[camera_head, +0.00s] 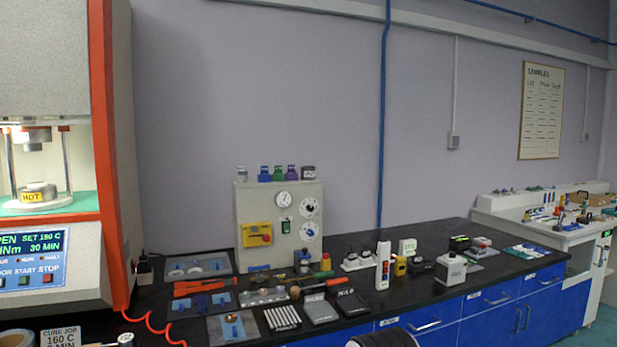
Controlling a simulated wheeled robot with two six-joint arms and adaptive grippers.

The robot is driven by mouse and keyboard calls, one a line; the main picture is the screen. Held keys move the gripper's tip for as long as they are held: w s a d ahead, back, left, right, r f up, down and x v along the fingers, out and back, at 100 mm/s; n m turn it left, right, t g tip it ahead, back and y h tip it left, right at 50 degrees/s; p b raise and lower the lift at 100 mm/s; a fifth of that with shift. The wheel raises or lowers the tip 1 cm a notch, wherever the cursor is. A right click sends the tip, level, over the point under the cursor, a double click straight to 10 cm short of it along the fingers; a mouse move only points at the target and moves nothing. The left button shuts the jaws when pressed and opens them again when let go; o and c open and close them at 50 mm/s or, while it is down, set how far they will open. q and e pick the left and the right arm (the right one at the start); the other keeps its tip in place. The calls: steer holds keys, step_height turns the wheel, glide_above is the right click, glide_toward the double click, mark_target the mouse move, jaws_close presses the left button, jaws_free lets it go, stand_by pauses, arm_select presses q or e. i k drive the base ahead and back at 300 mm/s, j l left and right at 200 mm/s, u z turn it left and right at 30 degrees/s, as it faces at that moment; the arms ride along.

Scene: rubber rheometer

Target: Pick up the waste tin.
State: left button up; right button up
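I cannot pick out the waste tin for sure; the labels are too small to read. A white block-shaped container (450,270) with a dark label and a dark top stands on the black bench (408,306), right of centre near the front edge. A round tan and grey item (16,339) is cut off at the bottom left corner.
The orange and grey rheometer (104,180) fills the left side. A panel with dials (280,222) stands at the back of the bench.

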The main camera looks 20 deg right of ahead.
mark_target(307, 172)
steer(key=i+l+z, duration=0.15)
steer(key=z, duration=0.55)
